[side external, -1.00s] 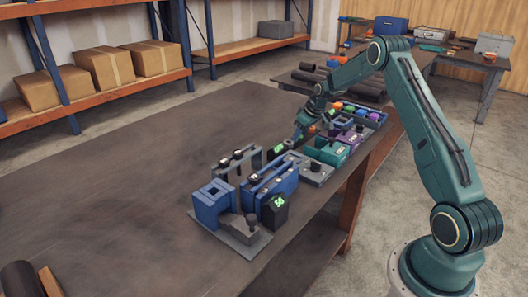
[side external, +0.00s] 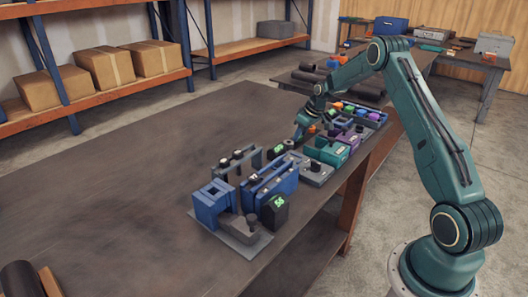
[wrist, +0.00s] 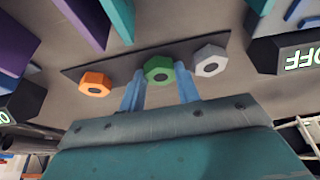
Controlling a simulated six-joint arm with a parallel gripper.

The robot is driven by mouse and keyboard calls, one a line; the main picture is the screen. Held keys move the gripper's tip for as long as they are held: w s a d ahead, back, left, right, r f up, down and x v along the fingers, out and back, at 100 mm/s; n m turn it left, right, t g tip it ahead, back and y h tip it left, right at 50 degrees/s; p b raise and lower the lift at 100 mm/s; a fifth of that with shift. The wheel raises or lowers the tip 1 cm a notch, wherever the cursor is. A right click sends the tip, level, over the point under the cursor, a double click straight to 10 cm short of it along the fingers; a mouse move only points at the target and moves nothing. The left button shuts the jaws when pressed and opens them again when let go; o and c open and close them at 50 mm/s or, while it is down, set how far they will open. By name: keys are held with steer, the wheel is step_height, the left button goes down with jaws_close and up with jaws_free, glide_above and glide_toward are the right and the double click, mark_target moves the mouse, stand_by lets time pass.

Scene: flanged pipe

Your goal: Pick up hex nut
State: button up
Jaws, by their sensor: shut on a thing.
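A green hex nut (wrist: 158,65) is in the middle of a row of nuts in the wrist view. An orange hex nut (wrist: 94,80) is to its left and a light grey hex nut (wrist: 211,58) to its right. My gripper (wrist: 159,76) has its two blue fingers shut on the green nut, one on each side. The nuts appear at a dark strip (wrist: 72,73); I cannot tell whether the green one still touches it. In the side view my gripper (side external: 301,135) is low at the row of fixtures, and the nut is too small to make out.
Blue clamp fixtures (side external: 272,187) and a black box with a green display (side external: 274,213) stand nearer the camera. Teal and purple blocks (side external: 327,149) are close to my gripper's right. A dark box reading OFF (wrist: 282,56) is near the grey nut.

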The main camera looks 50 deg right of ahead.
steer(key=shift+r, duration=0.15)
step_height(320, 180, up, 20)
stand_by(0.6)
stand_by(0.6)
steer(key=shift+r, duration=1.4)
steer(key=shift+f, duration=0.1)
steer(key=s+a+f+n+y, duration=0.1)
steer(key=s+a+f+n, duration=0.1)
steer(key=a+f+n, duration=0.2)
steer(key=s+a+f+n+g+y, duration=0.1)
steer(key=s+a+f+n, duration=0.1)
steer(key=a+f+n, duration=0.2)
steer(key=s+a+f+n+g+y, duration=0.1)
steer(key=a+f+n, duration=0.3)
steer(key=f, duration=0.5)
steer(key=shift+s+a+f+y, duration=0.15)
steer(key=shift+s+a+y, duration=0.35)
steer(key=shift+s+a, duration=0.25)
